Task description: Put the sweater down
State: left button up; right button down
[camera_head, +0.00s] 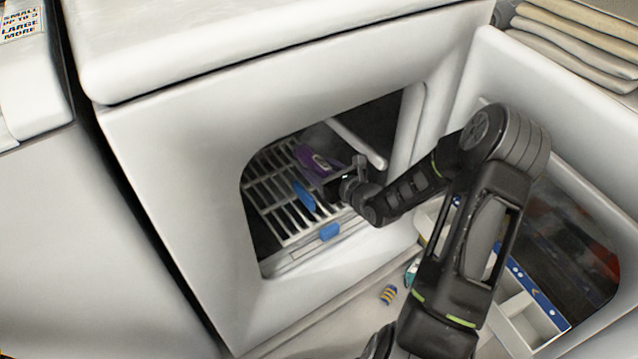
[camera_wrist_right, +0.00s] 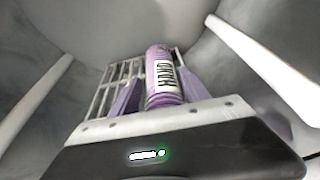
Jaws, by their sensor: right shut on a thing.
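I cannot make out a sweater in my right gripper. In the head view the gripper (camera_head: 325,178) reaches into the opening of a white appliance (camera_head: 190,150), at a purple thing (camera_head: 312,160) above a slatted rack (camera_head: 275,190). In the right wrist view, a purple cylinder (camera_wrist_right: 163,75) with a white label reading "HAND" stands between the jaws (camera_wrist_right: 160,88), which are shut on it. Whether its base touches the rack is hidden. My left gripper is not in view.
Two blue pieces, one on the rack (camera_head: 303,195) and one at its front edge (camera_head: 329,232), lie near the gripper. The opening's rim surrounds my arm. An open white door (camera_head: 560,110) stands at right. Folded cloths (camera_head: 585,40) lie at top right. A small striped item (camera_head: 388,294) is below.

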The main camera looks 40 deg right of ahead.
jog(key=shift+r, duration=0.15)
notch_tip(320, 180, down, 4)
jog(key=shift+r+b, duration=0.1)
jog(key=shift+b, duration=1.1)
jog(key=c, duration=0.8)
grip_release()
